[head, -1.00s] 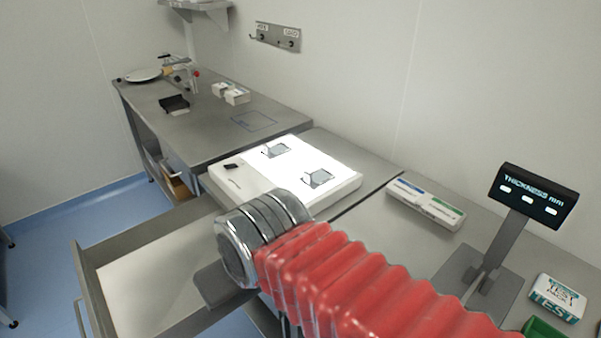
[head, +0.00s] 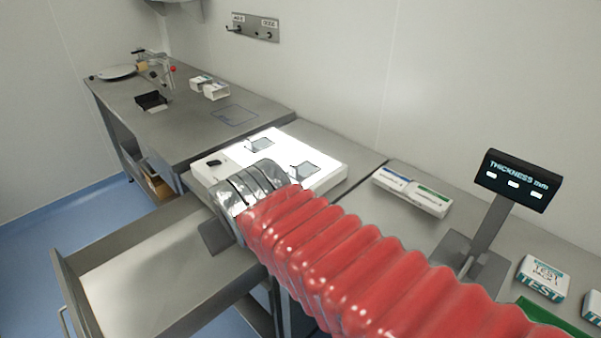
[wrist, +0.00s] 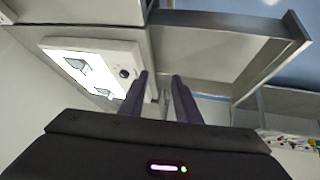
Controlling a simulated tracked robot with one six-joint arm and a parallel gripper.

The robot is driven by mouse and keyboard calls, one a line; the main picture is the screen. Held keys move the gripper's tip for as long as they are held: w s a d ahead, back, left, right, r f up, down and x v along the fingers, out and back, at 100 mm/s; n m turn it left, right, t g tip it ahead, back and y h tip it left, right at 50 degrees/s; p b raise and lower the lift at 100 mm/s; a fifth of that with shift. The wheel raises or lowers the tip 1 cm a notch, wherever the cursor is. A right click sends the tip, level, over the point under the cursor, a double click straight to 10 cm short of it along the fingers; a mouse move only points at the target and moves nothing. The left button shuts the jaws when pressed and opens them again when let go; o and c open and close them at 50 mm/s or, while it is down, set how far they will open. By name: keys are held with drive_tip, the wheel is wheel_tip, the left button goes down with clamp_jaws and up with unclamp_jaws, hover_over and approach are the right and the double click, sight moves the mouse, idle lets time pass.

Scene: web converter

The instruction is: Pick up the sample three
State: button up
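Two thin grey film samples lie on the lit white light box (head: 325,183): one towards the back (head: 260,145) and one nearer the right (head: 304,171). I cannot read which is sample three. In the wrist view the light box (wrist: 130,52) is at the left, with one sample (wrist: 76,66) in its lit area and another (wrist: 104,92) near its lower edge. My gripper (wrist: 160,76) has its two dark fingers apart with nothing between them. It is to the right of the light box in that view. In the head view my red-sleeved arm hides the gripper.
An open, empty-looking drawer (head: 150,280) juts out below the light box; it also shows in the wrist view (wrist: 215,50). A thickness gauge display (head: 518,180), a white box (head: 412,192) and test packs (head: 543,278) stand right. A black tray (head: 151,101) sits on the far bench.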

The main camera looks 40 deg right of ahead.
drive_tip(key=w+d+r+t+h, duration=0.15)
drive_tip(key=w+d, duration=0.25)
drive_tip(key=d, duration=0.5)
drive_tip(key=w+d+r+t+h, duration=0.15)
drive_tip(key=w+d, duration=0.25)
drive_tip(key=d, duration=0.4)
drive_tip(key=w+d+t+h, duration=0.15)
drive_tip(key=w+d, duration=0.25)
drive_tip(key=d, duration=0.5)
drive_tip(key=s+d+f+n+t+y, duration=0.1)
drive_tip(key=s+d+f+t+y, duration=0.1)
drive_tip(key=s+d+f+y, duration=0.3)
wheel_tip(320, 180, down, 5)
drive_tip(key=shift+s+r+n+y, duration=0.15)
drive_tip(key=shift+s+n+y, duration=0.25)
drive_tip(key=shift+s+y, duration=0.65)
drive_tip(key=shift+w, duration=0.15)
drive_tip(key=x, duration=0.8)
drive_tip(key=shift+w, duration=0.25)
drive_tip(key=shift+w, duration=0.1)
